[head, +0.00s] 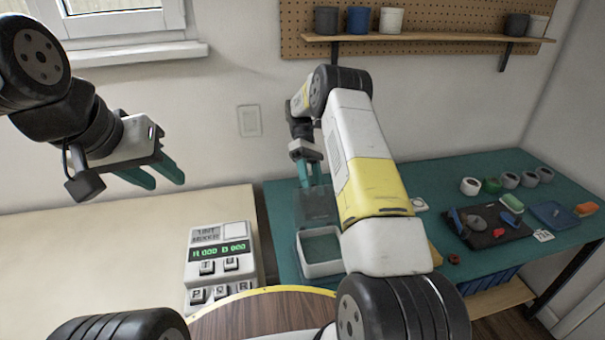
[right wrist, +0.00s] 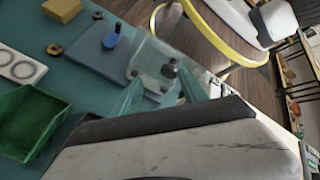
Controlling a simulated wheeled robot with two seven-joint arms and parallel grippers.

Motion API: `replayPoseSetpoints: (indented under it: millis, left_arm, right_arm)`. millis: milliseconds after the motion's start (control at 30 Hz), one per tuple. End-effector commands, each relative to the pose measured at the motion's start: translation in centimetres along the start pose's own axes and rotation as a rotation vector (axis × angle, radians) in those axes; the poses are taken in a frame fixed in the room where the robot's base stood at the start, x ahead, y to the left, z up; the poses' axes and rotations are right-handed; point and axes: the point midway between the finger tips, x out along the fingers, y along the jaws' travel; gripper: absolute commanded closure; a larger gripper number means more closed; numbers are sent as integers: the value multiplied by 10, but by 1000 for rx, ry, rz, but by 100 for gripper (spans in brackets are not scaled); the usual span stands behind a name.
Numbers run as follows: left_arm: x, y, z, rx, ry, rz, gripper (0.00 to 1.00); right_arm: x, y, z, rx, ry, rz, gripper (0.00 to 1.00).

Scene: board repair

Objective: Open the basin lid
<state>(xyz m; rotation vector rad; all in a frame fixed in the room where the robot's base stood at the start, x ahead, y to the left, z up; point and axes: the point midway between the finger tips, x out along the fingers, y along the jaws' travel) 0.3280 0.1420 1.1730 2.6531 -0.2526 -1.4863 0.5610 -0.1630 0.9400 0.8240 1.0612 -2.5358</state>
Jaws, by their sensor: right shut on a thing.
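The white rectangular basin (head: 322,268) sits on the teal mat in the head view, its top showing uncovered and its right part hidden by my arm. A clear, see-through lid (head: 317,208) stands tilted up at the basin's far side. The clear lid also shows in the right wrist view (right wrist: 150,56), with a dark knob near my fingers. My right gripper (head: 304,184) is shut on the lid; its fingers also show in the wrist view (right wrist: 160,92). My left gripper (head: 160,178) is open and empty, above the cream table at left.
A mixer box (head: 220,252) with a green display and keys stands left of the basin. A dark tray (head: 485,228) with small parts and several cups (head: 508,180) are at right. A green bin (right wrist: 32,118) shows in the wrist view. The cream table (head: 100,265) is largely clear.

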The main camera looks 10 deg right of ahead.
Motion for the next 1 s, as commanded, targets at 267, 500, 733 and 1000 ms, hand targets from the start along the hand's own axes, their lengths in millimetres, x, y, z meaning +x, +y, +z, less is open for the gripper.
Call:
replayPoseSetpoints:
  millis: [267,500,733,1000]
  left_arm:
    - [0,0,0,0,0,0,64]
    - [0,0,0,0,0,0,64]
    - [0,0,0,0,0,0,64]
    - [0,0,0,0,0,0,64]
  right_arm:
    - [-16,-14,17,2,1,0,55]
    - [4,-42,30,1,-2,-3,55]
    - [35,-74,40,-1,-1,-1,55]
    - [73,-110,53,1,-1,0,55]
